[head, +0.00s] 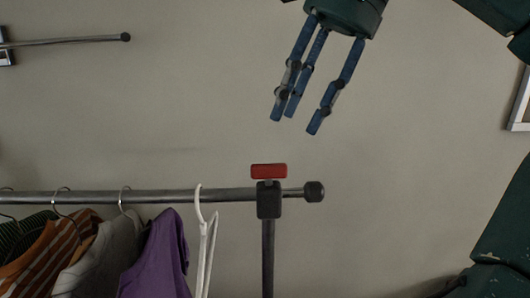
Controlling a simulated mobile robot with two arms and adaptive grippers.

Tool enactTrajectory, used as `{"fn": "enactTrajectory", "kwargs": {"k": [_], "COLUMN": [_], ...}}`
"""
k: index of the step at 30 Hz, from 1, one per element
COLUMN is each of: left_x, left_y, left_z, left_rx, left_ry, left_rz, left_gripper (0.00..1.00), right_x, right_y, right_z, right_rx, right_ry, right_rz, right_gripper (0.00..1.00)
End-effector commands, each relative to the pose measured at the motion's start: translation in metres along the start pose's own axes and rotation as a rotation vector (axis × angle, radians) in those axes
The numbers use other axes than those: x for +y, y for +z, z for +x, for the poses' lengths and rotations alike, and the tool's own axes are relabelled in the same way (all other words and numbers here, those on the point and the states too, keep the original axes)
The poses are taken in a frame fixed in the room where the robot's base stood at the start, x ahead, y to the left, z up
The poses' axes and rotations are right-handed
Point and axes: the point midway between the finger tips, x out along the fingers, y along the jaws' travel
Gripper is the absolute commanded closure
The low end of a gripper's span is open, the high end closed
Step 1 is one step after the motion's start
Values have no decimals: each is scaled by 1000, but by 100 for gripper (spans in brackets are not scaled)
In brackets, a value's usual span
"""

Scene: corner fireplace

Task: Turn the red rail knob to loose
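The red rail knob (268,171) is a flat red bar on top of a black clamp (269,200). The clamp sits where the horizontal clothes rail (150,196) meets its upright post (267,258). The knob's bar lies level and crosswise. My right gripper (297,124) hangs above and slightly right of the knob, with its blue fingers pointing down and spread apart. It is open and empty, clear of the knob. My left gripper is not in view.
Clothes on hangers, including a purple garment (158,255), hang on the left of the rail. An empty white hanger (204,250) hangs close left of the post. A wall rod (70,41) is at upper left. A picture frame (520,103) is at the right edge.

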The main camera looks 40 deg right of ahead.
Motion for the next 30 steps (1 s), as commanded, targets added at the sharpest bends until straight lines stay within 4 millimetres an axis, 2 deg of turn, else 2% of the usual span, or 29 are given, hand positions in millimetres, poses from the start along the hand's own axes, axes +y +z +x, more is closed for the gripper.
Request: {"fn": "enactTrajectory", "kwargs": {"k": [2, 5, 10, 15, 19, 28, 30], "left_x": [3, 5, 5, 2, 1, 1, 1], "left_y": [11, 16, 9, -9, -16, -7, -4], "left_z": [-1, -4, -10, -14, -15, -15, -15], "left_rx": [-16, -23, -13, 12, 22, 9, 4], "left_ry": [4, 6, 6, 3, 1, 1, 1], "left_rz": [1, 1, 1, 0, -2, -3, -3], "left_gripper": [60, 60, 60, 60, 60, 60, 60], "right_x": [0, 0, 0, 0, 0, 0, 0], "right_y": [-1, 0, 0, 1, 1, 1, 1], "right_z": [12, 31, 63, 86, 96, 99, 99], "right_rx": [-2, -2, -5, -6, -7, -8, -8], "right_ry": [5, 5, 5, 4, 4, 3, 3], "right_rz": [0, 0, 1, 2, 4, 4, 4], "right_gripper": [60, 60, 60, 60, 60, 60, 72]}}
